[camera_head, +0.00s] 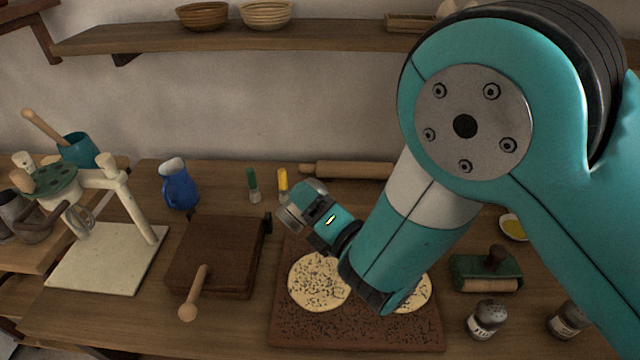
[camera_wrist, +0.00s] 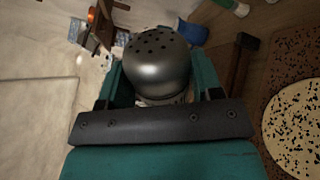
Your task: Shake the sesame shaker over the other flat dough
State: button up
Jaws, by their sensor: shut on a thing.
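My gripper (camera_head: 306,208) is shut on a metal shaker (camera_wrist: 158,68) with a domed, perforated cap, held between the two teal fingers. In the head view the shaker (camera_head: 290,219) shows only in part, left of and above the left dough; its label is hidden. The left flat dough (camera_head: 318,284) lies on a brown board (camera_head: 360,332) and carries many dark specks. The right flat dough (camera_head: 418,291) is partly hidden behind my arm; its visible part is also specked. One specked dough (camera_wrist: 295,130) shows at the right of the wrist view.
Dark specks cover the board too. A dark wooden press (camera_head: 216,254) with a handle stands left of the board. A green roller tool (camera_head: 486,272) and two shakers (camera_head: 487,319) (camera_head: 568,320) stand right.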

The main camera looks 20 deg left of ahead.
jog(key=shift+s+a+r+n+b, duration=0.1)
jog(key=shift+n+b, duration=0.2)
jog(key=shift+n, duration=0.25)
jog(key=shift+a+n+b, duration=0.1)
jog(key=shift+n+b, duration=0.15)
jog(key=shift+n, duration=0.3)
jog(key=n, duration=0.4)
jog(key=shift+s+r+b, duration=0.1)
jog(key=shift+r+b, duration=0.2)
jog(key=shift+b, duration=0.1)
jog(key=n, duration=0.4)
jog(key=r+n, duration=0.1)
jog(key=n, duration=0.1)
jog(key=shift+s+a, duration=0.15)
jog(key=shift+s, duration=0.15)
